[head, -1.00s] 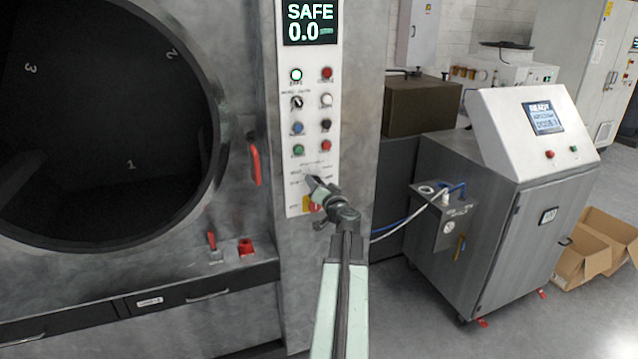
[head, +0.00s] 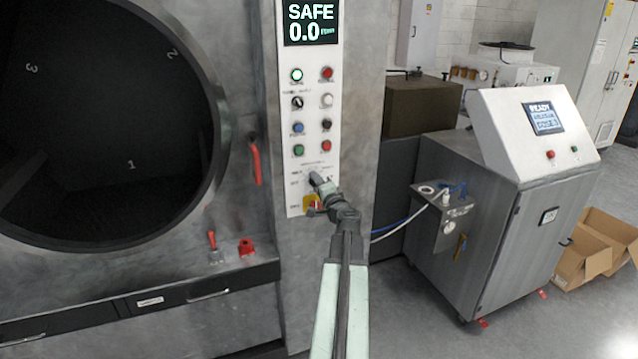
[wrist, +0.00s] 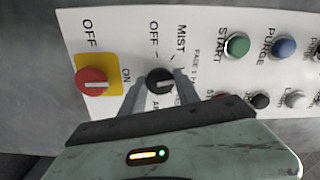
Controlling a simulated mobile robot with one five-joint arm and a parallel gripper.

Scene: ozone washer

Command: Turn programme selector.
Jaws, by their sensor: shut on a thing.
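The programme selector (wrist: 158,80) is a black round knob on the white panel, with OFF and MIST labels above it in the wrist view. My gripper (wrist: 159,88) has one finger on each side of the knob and is shut on it. The knob's lower part and some labels are hidden by the fingers and gripper body. The knob's exact pointer direction is hard to tell. In the head view my gripper (head: 319,182) is at the lower part of the panel and mostly covers the selector.
A red rotary switch on a yellow plate (wrist: 92,82) sits close beside my gripper. Green (wrist: 237,45) and blue (wrist: 284,47) buttons are on the other side. The display (head: 311,22) reads SAFE 0.0. A red door handle (head: 256,162) is left of the panel.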

